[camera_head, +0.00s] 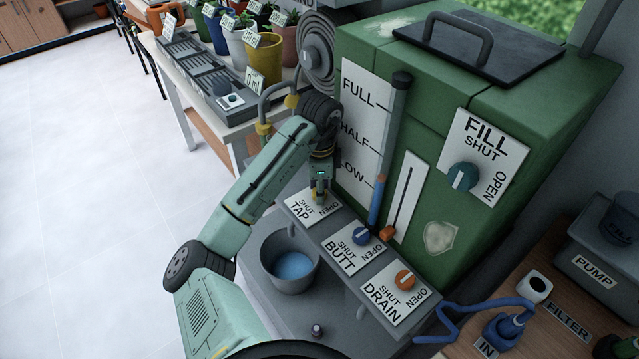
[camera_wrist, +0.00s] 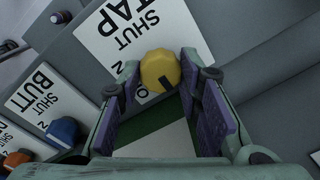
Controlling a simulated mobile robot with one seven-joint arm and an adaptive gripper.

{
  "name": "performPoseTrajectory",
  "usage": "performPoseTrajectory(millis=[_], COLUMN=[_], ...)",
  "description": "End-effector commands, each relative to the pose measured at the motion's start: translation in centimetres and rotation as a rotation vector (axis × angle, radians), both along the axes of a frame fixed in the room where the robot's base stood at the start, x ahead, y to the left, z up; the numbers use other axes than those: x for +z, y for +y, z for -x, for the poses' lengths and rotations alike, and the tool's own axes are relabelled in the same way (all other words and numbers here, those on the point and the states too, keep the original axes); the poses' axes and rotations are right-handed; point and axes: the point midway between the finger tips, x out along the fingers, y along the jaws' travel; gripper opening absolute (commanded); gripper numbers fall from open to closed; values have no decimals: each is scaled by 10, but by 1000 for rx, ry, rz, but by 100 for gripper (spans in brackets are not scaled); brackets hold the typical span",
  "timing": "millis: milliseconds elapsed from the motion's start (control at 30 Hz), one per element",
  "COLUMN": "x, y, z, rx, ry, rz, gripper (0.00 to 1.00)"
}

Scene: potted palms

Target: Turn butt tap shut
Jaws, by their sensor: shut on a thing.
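The TAP plate (camera_head: 313,207) carries a yellow knob (camera_wrist: 159,70) with a dark mark on its face. My gripper (camera_head: 320,196) reaches down over this plate and mostly hides the knob in the head view. In the wrist view my gripper (camera_wrist: 165,85) has one finger on each side of the yellow knob, shut on it. Beside it is the BUTT plate (camera_head: 345,258) with a blue knob (camera_head: 362,235), also in the wrist view (camera_wrist: 63,131). Then comes the DRAIN plate (camera_head: 390,302) with an orange knob (camera_head: 405,279). My gripper is apart from both of these.
A green water butt (camera_head: 425,170) stands behind the panel, with a level gauge and a FILL plate with a teal knob (camera_head: 463,177). A grey bucket (camera_head: 292,281) holding blue water stands below the panel. A table of potted plants (camera_head: 228,38) is at the back.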

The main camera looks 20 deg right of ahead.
Motion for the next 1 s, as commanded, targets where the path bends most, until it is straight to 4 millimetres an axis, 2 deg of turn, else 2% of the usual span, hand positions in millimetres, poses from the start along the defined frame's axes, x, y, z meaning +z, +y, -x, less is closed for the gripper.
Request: performPoseTrajectory(millis=[533, 567, 600, 700, 1000], x=[0, 0, 0, 0, 2], y=[1, 1, 1, 0, 0], z=[0, 0, 0, 0, 0], rx=[25, 25, 25, 25, 23], ry=[0, 0, 0, 0, 0], rz=[-1, -1, -1, -1, -1], gripper=[4, 33, 36, 41, 41])
